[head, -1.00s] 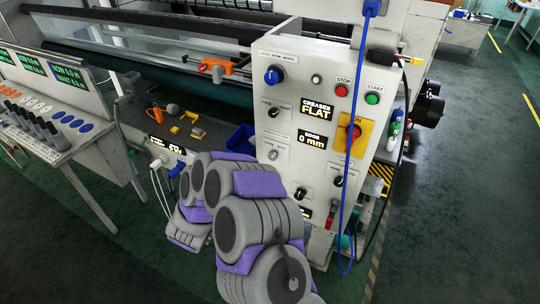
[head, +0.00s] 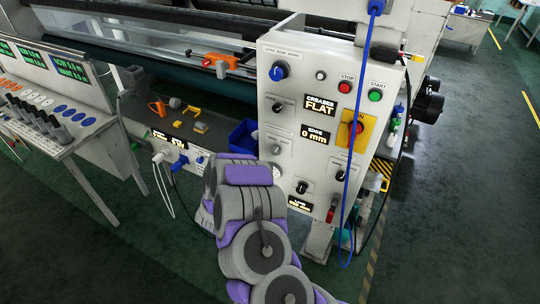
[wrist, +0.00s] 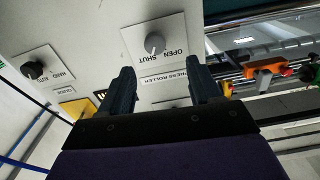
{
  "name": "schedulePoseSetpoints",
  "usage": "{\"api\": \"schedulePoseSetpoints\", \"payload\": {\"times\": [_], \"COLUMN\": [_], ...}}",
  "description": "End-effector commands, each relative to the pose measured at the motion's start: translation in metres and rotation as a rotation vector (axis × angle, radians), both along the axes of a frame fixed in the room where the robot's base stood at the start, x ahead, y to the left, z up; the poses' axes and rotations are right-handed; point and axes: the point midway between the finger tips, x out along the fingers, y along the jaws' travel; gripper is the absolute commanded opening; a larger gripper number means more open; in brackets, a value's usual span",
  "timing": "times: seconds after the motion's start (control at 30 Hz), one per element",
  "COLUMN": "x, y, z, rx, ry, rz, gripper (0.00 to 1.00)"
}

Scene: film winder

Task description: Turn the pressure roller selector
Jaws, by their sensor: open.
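The pressure roller selector (wrist: 154,44) is a round grey knob on a white plate marked OPEN and SHUT in the wrist view. A label partly reading "press roller" lies below it, partly hidden by a finger. My gripper (wrist: 158,68) is open and empty. Its two dark fingers point at the panel, one on each side of the plate's lower part. The knob shows between and beyond the fingertips, and no contact is visible. In the head view a grey knob (head: 276,150) at the panel's left edge looks like the same selector. My gripper is hidden there behind my arm.
A black knob (wrist: 33,70) sits left of the selector in the wrist view. The white panel (head: 300,82) also carries a blue knob (head: 278,71), START and STOP buttons and displays. A blue cable (head: 352,190) hangs down its front. Open floor lies to the right.

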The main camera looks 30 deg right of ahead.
Motion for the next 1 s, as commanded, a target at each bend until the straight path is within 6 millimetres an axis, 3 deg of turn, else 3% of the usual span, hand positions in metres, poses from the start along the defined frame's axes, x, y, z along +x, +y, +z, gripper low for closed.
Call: {"api": "schedulePoseSetpoints", "payload": {"times": [0.1,0.3,0.57,0.87,1.0], "x": [0.013,0.035,0.049,0.051,0.051], "y": [-0.025,-0.05,-0.062,-0.067,-0.069], "z": [-0.002,-0.001,0.0,0.0,0.0], "rx": [0.005,0.002,-0.003,0.001,0.002], "ry": [0.001,0.0,0.003,0.002,0.002], "rz": [-0.006,-0.005,-0.001,-0.001,-0.002], "gripper": [0.63,0.63,0.63,0.63,0.52]}}
